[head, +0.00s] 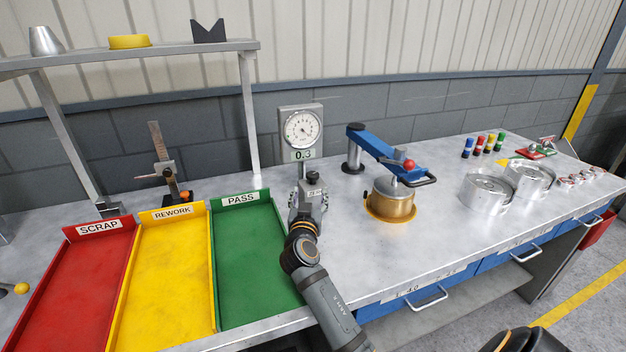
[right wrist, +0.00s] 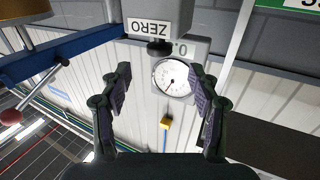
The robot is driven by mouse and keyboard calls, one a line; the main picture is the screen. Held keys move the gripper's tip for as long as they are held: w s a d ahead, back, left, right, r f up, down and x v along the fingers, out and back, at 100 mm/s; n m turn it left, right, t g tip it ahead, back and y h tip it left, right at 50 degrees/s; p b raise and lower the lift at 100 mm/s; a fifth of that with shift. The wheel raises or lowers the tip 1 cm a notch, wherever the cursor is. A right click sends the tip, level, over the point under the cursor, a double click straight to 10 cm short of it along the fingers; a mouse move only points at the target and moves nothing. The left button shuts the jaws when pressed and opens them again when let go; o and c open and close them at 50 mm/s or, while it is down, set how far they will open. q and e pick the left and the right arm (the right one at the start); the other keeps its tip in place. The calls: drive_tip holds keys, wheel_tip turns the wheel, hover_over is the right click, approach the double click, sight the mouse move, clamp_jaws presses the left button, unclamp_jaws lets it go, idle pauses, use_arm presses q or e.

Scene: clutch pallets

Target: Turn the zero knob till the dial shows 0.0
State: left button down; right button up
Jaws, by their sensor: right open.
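The dial gauge (head: 302,128) stands on a post at the back of the bench. The plate under its face reads 0.3. In the right wrist view the gauge face (right wrist: 174,77) appears upside down, beyond a grey block labelled ZERO (right wrist: 150,27). The dark zero knob (right wrist: 159,47) sticks out from this block. My right gripper (head: 308,198) is in front of the gauge post and hides its lower part in the head view. In the wrist view its fingers (right wrist: 160,77) are open and apart, with the knob above the gap between them, not gripped. My left gripper is not in view.
Red scrap tray (head: 65,290), yellow rework tray (head: 170,270) and green pass tray (head: 250,255) lie left of my right arm. A blue lever press (head: 385,150) over a brass-coloured part (head: 390,203) stands to the right. Bare bench lies in front of it.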

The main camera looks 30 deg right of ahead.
sight(313, 181)
drive_tip(key=p+x, duration=0.2)
drive_tip(key=x, duration=0.7)
drive_tip(key=shift+w+d, duration=0.1)
drive_tip(key=shift+d, duration=0.1)
drive_tip(key=shift+w+d, duration=0.2)
drive_tip(key=shift+w, duration=0.05)
drive_tip(key=c, duration=1.2)
